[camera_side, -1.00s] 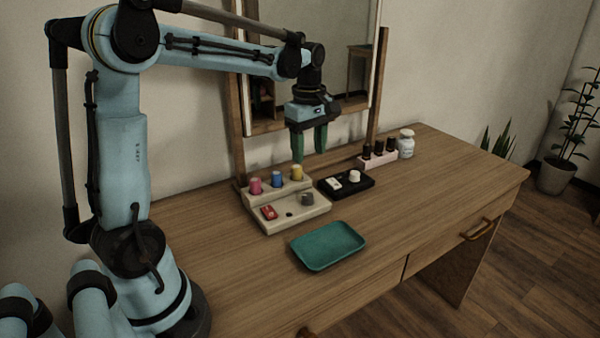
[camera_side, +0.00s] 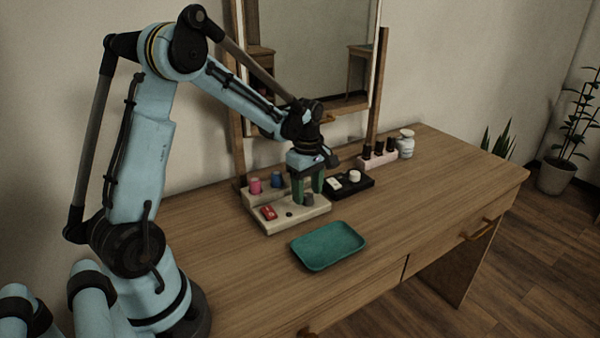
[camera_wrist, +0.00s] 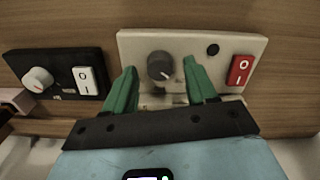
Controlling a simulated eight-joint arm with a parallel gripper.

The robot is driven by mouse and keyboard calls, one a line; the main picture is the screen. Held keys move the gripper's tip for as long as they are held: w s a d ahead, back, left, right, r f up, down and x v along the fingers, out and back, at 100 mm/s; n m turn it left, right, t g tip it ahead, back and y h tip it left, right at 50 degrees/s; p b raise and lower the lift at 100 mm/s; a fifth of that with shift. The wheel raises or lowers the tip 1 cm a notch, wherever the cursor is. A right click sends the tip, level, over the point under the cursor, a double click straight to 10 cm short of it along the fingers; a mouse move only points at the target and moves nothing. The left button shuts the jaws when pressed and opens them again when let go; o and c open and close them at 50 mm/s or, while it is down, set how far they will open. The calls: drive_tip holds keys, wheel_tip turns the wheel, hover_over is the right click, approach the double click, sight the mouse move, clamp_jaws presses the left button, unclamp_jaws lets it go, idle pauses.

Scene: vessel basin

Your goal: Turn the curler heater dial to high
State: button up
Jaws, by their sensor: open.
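The cream curler heater (camera_side: 275,224) sits on the table, with pink and blue curlers standing on its raised back. Its grey dial (camera_side: 309,199) is at the right of its front panel, and a red rocker switch (camera_side: 269,213) is at the left. In the wrist view the grey dial (camera_wrist: 160,65) has a pale mark, and the red switch (camera_wrist: 240,70) lies to its right. My gripper (camera_side: 308,194) is low over the heater. In the wrist view its green fingers (camera_wrist: 160,80) are open, one either side of the dial, with gaps. The yellow curler is hidden in the side view.
A black unit (camera_side: 365,187) with a white knob (camera_side: 354,176) and white switch (camera_side: 333,184) stands close to the right of the heater. A pink rack (camera_side: 378,160) of dark bottles and a white jar (camera_side: 405,144) are farther back. A green tray (camera_side: 328,246) lies in front.

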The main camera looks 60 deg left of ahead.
drive_tip(key=shift+f, duration=0.35)
drive_tip(key=shift+c, duration=0.2)
drive_tip(key=c, duration=1)
